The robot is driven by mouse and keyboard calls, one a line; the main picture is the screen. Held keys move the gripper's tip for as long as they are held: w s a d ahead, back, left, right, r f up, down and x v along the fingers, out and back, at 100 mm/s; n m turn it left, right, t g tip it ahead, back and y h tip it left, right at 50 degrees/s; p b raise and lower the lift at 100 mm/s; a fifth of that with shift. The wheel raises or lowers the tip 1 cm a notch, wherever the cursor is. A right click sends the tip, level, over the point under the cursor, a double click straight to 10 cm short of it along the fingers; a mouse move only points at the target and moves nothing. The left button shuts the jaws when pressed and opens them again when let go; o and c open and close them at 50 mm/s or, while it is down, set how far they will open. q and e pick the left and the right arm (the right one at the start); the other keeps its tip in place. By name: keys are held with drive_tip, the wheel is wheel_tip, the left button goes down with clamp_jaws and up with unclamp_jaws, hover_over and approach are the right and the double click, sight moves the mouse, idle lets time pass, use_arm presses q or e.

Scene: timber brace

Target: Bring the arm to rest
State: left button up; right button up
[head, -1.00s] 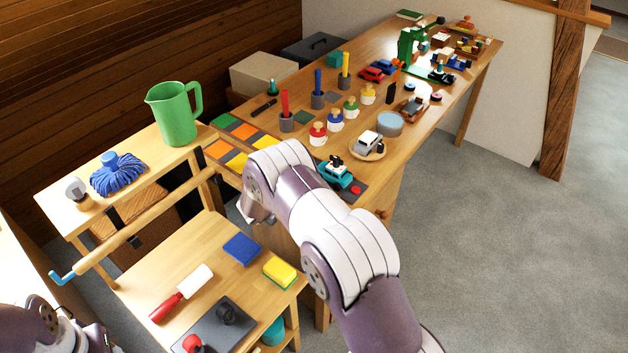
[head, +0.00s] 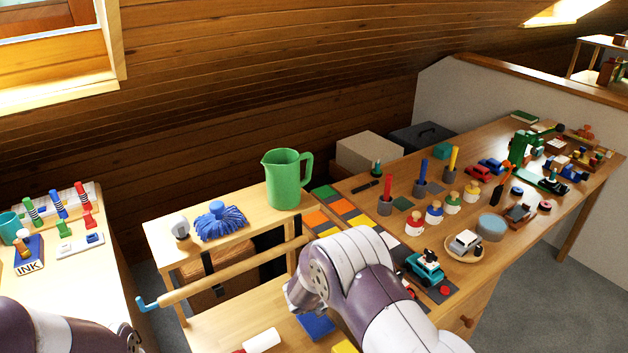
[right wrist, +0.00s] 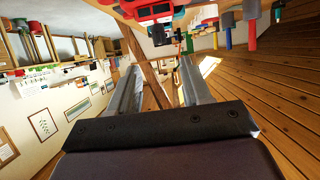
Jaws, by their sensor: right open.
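My right arm (head: 362,275) reaches in from the bottom in the head view, in front of the trolley and the near end of the long workbench. Its gripper is hidden behind the arm's own links there. In the right wrist view my right gripper (right wrist: 158,88) shows two grey fingers standing apart with nothing between them.
The trolley carries a green jug (head: 285,180), a blue mop head (head: 219,222) and a rolling-pin-like bar (head: 235,271). A side table (head: 92,270) with stamps stands at the left.

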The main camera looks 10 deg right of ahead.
drive_tip(key=a+f+n+t+y, duration=0.1)
drive_tip(key=a+f+n+y, duration=0.15)
drive_tip(key=a+y, duration=0.25)
drive_tip(key=a+f+n+t+y, duration=0.1)
drive_tip(key=a+f+n+y, duration=0.1)
drive_tip(key=a+n+y, duration=0.3)
drive_tip(key=s+a+r+n+g+y+p, duration=0.1)
drive_tip(key=s+a+r+n+g+y, duration=0.2)
drive_tip(key=s, duration=0.4)
drive_tip(key=s+d+r+n+g+p, duration=0.1)
drive_tip(key=s+d+r, duration=0.2)
drive_tip(key=s+r, duration=0.2)
drive_tip(key=s+d+r+n+g+p, duration=0.1)
drive_tip(key=s+r, duration=0.4)
drive_tip(key=s, duration=0.6)
drive_tip(key=shift+s+d+r+n+g+h, duration=0.15)
drive_tip(key=shift+s+d+n+g+h, duration=0.15)
drive_tip(key=shift+d+n, duration=0.5)
drive_tip(key=shift+d, duration=0.1)
